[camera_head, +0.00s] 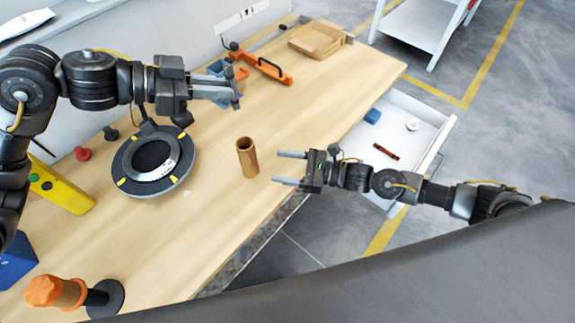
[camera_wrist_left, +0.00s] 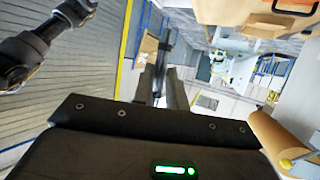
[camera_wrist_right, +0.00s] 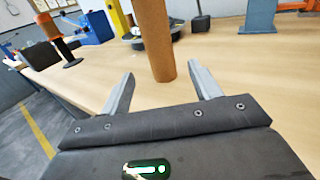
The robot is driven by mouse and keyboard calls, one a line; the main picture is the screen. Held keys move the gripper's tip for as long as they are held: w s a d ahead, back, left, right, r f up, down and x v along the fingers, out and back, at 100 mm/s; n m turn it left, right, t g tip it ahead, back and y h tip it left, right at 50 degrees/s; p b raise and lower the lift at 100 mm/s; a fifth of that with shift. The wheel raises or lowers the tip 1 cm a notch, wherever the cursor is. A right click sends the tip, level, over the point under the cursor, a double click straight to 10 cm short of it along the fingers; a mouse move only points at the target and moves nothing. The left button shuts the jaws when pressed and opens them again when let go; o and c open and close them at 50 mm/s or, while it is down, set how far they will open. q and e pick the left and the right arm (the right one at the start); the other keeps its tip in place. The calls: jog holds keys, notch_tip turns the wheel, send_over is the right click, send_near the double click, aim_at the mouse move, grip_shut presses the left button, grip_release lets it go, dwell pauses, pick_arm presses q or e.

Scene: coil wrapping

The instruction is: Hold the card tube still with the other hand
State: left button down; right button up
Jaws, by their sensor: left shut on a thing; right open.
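The brown card tube (camera_head: 247,158) stands upright on the wooden table, near its right edge. It also shows in the right wrist view (camera_wrist_right: 155,40), just beyond the fingertips. My right gripper (camera_head: 274,167) is open and empty, its fingers pointing at the tube from the right with a gap between. My left gripper (camera_head: 236,90) is shut on a small dark grey thing (camera_wrist_left: 166,48) above the table, up and to the left of the tube. I cannot tell exactly what that thing is.
A black ring with yellow marks (camera_head: 152,160) lies left of the tube. An orange-topped spindle (camera_head: 60,291) is at the front left. An orange tool (camera_head: 264,68) and cardboard tray (camera_head: 316,39) lie at the back. An open white drawer (camera_head: 402,135) juts out at the right.

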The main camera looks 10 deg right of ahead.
aim_at(243, 161)
jog(key=x, duration=1.1)
jog(key=shift+w+a, duration=0.1)
jog(key=shift+a, duration=0.1)
jog(key=c, duration=1.1)
pick_arm(q)
notch_tip(243, 161, down, 10)
dwell(0.6)
jog(key=shift+r, duration=0.1)
